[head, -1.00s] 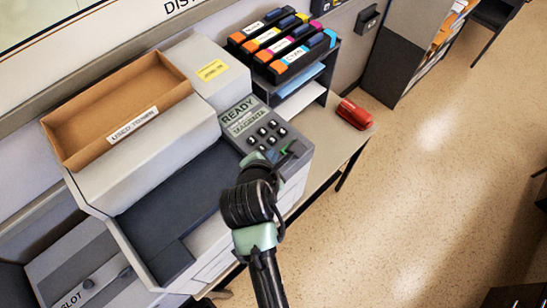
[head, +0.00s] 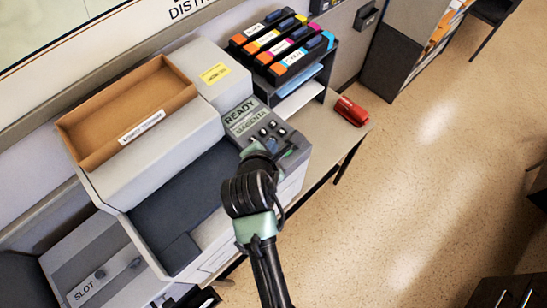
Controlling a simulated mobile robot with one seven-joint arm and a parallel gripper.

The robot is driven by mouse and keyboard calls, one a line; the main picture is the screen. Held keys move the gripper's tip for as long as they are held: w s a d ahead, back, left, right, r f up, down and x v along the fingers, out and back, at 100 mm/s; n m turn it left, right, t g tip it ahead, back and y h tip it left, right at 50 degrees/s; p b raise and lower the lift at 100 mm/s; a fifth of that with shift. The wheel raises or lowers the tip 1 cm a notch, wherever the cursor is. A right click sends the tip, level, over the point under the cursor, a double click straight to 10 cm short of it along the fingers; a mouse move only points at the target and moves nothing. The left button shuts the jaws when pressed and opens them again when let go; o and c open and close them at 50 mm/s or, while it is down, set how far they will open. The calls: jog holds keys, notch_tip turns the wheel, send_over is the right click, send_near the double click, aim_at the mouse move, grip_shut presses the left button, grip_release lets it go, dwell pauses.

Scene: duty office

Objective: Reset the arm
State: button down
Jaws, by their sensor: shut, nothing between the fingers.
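My arm reaches up from the bottom middle of the head view, over the right front of the printer (head: 205,150). My gripper (head: 286,150) is at the printer's keypad panel, mostly hidden behind my own wrist. Its fingers are shut with nothing between them. I cannot tell whether they touch the panel. The panel's display (head: 243,117) reads "READY" and "MAGENTA". My wrist covers the lower keys.
A brown open box (head: 120,98) sits on the printer. Several toner cartridges (head: 285,42) lie on a rack (head: 318,88) behind the panel. A red object (head: 351,111) lies at the table's right end. The floor (head: 430,170) to the right is clear.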

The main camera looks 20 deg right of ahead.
dwell(0.4)
jog(key=w+a+r+m+t+b, duration=0.2)
jog(key=w+r+m+t+b, duration=0.1)
jog(key=r, duration=0.5)
jog(key=w+a+r+m+t+y+b, duration=0.1)
jog(key=w+a+r+m+t+b, duration=0.2)
jog(key=r, duration=0.4)
jog(key=w+a+r+m+t+b, duration=0.2)
jog(key=w+r+m+t+b, duration=0.15)
jog(key=r, duration=0.45)
jog(key=s+a+r+m+t+y+b, duration=0.2)
jog(key=s+r+m+t, duration=0.3)
jog(key=r, duration=0.5)
jog(key=s+a+r+m+t+y+b, duration=0.2)
jog(key=s+a+r+m+t+b, duration=0.2)
jog(key=s+r, duration=0.5)
notch_tip(320, 180, up, 2)
jog(key=shift+r+m+t, duration=0.1)
jog(key=shift+m+t, duration=0.55)
jog(key=shift+m, duration=0.2)
jog(key=shift+a, duration=0.1)
